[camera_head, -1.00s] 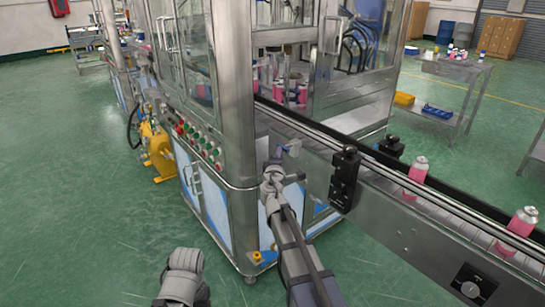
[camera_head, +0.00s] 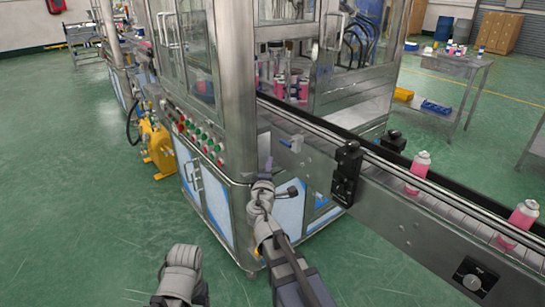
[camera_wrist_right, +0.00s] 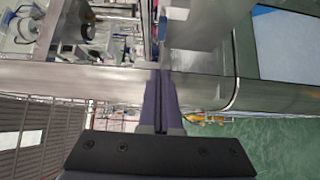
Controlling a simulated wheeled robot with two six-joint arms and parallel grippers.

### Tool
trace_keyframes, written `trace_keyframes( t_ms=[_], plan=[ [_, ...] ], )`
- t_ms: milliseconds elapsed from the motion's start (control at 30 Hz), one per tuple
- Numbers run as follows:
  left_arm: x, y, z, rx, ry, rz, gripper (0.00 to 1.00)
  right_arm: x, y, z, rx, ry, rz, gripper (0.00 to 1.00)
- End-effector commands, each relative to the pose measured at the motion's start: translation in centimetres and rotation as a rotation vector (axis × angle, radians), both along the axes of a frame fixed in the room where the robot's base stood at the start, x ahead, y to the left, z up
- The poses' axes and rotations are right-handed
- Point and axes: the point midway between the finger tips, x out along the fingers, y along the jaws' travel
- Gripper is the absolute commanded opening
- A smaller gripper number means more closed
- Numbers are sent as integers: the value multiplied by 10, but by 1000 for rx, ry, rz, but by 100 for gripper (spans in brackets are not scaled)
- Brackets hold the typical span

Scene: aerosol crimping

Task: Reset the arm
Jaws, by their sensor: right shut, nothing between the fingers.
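My right gripper (camera_head: 267,167) is in front of the machine's corner post, left of the conveyor's side wall, in the head view. Its dark purple fingers are shut with nothing between them. They also show shut in the right wrist view (camera_wrist_right: 161,82), pointing at a metal beam. I cannot tell whether they touch it. A small blue-grey switch or valve (camera_head: 294,143) on the conveyor's side wall is to the right of the gripper, apart from it. Of my left arm only a grey link shows at the bottom; its gripper is out of view.
The steel machine cabinet (camera_head: 205,185) with coloured buttons stands left of the gripper. The conveyor (camera_head: 405,225) runs to the right, carrying pink cans (camera_head: 418,170). A black sensor block (camera_head: 346,173) sticks out from its side. Green floor is clear at lower left.

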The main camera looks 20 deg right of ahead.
Motion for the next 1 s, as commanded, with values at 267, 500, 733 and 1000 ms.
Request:
trace_keyframes(
  t_ms=[267, 500, 733, 1000],
  plan=[
    [0, 0, 0, 0, 0, 0, 74, -22, 10, 0, 0, 0, 1, 0],
    [0, 0, 0, 0, 0, 0, 74, -22, 11, 0, 0, 0, 1, 0],
    [0, 0, 0, 0, 0, 0, 74, -40, 8, -24, 179, 27, -101, 0],
    [0, 0, 0, 0, 0, 0, 74, -127, 50, -139, 717, 339, -430, 0]
  ],
)
